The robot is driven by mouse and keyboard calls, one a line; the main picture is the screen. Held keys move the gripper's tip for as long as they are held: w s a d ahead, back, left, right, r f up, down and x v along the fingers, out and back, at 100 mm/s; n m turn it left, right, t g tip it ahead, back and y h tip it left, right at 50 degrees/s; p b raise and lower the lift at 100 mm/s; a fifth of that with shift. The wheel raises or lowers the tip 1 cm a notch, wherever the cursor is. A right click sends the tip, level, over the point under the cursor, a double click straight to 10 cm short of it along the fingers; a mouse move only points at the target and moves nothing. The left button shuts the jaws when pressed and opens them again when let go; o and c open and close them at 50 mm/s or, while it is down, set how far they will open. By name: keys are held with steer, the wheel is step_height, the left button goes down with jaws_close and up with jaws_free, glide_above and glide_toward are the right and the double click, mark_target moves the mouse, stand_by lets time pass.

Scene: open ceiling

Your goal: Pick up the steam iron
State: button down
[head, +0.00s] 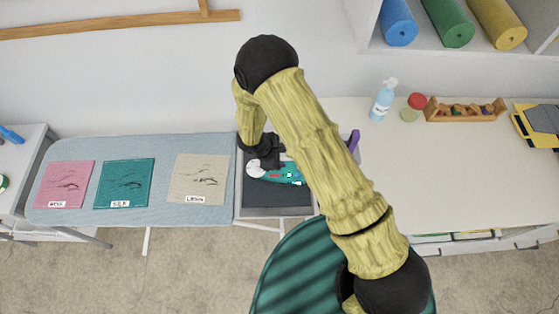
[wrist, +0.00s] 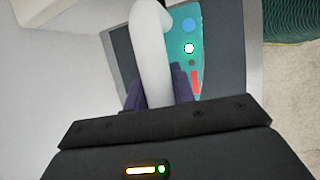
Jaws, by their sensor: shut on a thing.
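The steam iron (head: 283,174) is teal with a white handle and lies in a dark tray at the right end of the ironing board. My gripper (head: 263,160) is over its left part in the head view. In the wrist view my gripper (wrist: 162,95) has its purple fingers on both sides of the white handle of the steam iron (wrist: 150,45) and is shut on it. The teal body with round buttons and a red mark shows beside the handle. I cannot tell whether the iron touches the tray floor. My arm hides part of the tray's right side.
The tray (head: 275,213) has a grey rim. Pink (head: 66,183), teal (head: 124,183) and beige (head: 199,178) cloths lie on the ironing board (head: 170,150). A spray bottle (head: 383,100), a red-lidded jar (head: 413,107) and a wooden rack (head: 466,112) stand on the right counter.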

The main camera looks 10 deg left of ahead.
step_height(320, 180, up, 9)
steer(key=shift+f+b, duration=0.2)
steer(key=shift+b, duration=0.95)
steer(key=c, duration=1.9)
jaws_free()
steer(key=shift+c, duration=1.1)
steer(key=shift+w, duration=0.15)
